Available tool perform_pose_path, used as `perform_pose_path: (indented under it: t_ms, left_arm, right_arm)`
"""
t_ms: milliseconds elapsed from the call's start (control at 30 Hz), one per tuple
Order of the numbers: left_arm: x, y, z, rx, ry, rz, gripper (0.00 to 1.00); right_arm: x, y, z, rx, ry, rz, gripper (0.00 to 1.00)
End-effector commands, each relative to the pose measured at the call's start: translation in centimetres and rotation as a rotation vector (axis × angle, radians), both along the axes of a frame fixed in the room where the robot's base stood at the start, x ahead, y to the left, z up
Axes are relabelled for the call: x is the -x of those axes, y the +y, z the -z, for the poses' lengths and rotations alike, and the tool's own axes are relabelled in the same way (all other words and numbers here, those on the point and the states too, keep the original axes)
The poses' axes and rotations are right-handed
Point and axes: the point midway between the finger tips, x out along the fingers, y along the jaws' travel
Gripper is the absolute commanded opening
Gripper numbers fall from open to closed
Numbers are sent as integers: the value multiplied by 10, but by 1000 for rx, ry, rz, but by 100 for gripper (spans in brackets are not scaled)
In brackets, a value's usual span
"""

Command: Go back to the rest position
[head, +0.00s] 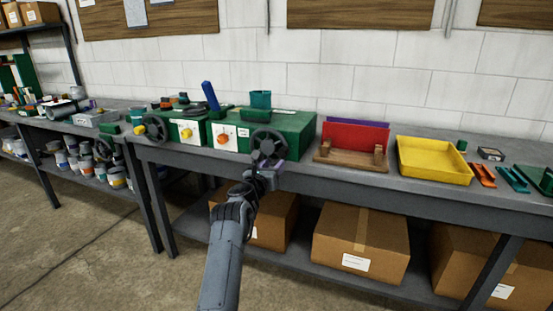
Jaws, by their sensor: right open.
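My right arm comes in from the bottom centre, and its gripper (268,165) is at the front edge of the workbench (330,183), in front of a dark handwheel (268,142) on a green machine (293,126). The gripper is open. It is small and dark against the wheel, so I cannot tell whether the two touch. I see no object held clearly between the fingers. My left gripper is not in view.
Right of the gripper stand a wooden holder with a red panel (355,135) and a yellow tray (434,160). Orange (482,175) and teal (512,179) pieces lie further right. Cardboard boxes (360,240) fill the lower shelf. Open floor (100,250) lies at left.

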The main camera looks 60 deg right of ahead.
Motion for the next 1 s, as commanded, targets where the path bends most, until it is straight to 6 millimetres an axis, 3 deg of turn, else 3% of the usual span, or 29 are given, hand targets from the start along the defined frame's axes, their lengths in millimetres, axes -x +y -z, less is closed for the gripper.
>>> perform_pose_path:
  t_ms: [200, 667, 833, 1000]
  left_arm:
    - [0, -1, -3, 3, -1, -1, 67]
    - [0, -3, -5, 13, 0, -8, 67]
    - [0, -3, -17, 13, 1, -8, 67]
    - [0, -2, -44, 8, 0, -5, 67]
  right_arm:
    - [2, 10, 0, 0, 0, 2, 46]
    - [2, 11, 2, -1, 7, 1, 46]
    - [9, 8, 29, 1, 86, 6, 46]
    - [36, -5, 65, 54, 262, 25, 46]
